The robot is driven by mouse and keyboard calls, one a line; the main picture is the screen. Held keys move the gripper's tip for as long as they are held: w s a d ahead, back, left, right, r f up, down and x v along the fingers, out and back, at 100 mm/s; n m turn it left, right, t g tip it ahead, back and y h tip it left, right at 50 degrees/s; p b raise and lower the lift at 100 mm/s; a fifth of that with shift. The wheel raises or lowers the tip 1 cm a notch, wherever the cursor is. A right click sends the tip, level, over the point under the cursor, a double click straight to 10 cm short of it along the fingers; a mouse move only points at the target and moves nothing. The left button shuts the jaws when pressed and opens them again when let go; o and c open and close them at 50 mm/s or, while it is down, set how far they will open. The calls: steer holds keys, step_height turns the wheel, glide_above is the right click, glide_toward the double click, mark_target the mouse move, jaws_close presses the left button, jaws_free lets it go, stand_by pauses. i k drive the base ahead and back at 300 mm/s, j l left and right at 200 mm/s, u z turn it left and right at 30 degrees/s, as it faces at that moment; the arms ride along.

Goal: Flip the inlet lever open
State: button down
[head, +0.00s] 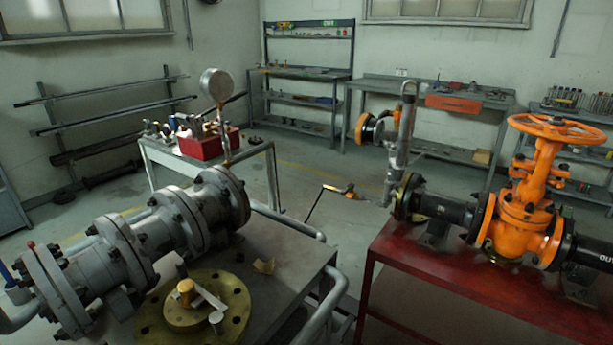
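A thin dark lever (316,204) slants down to the left from a small orange-yellow fitting (347,191). It is probably the inlet lever; no label on it is readable. The fitting joins the lower end of an upright grey pipe (392,155), left of the red bench. The orange gate valve (524,205) with its orange handwheel (556,129) stands on the red bench at the right, with dark flanged pipe (448,208) on its left. My gripper is not in view, and nothing is seen touching the lever.
The red bench (470,290) fills the lower right. A grey bench (262,290) at the left carries flanged grey pipework (165,235) and a brass-coloured flange (235,300). A pipe rail (295,222) runs along its edge. Open floor (310,165) lies behind the lever.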

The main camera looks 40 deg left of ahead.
mark_target(351, 186)
steer(key=i+j+u, duration=0.1)
steer(key=i+u, duration=0.3)
steer(key=i+l+u, duration=0.1)
steer(key=i+u, duration=0.35)
steer(key=i+l+u, duration=0.25)
steer(key=i+u, duration=0.15)
steer(key=i+l+u, duration=0.4)
steer(key=i, duration=0.15)
steer(key=i+l+u, duration=0.2)
steer(key=i+l, duration=0.2)
steer(key=l, duration=0.1)
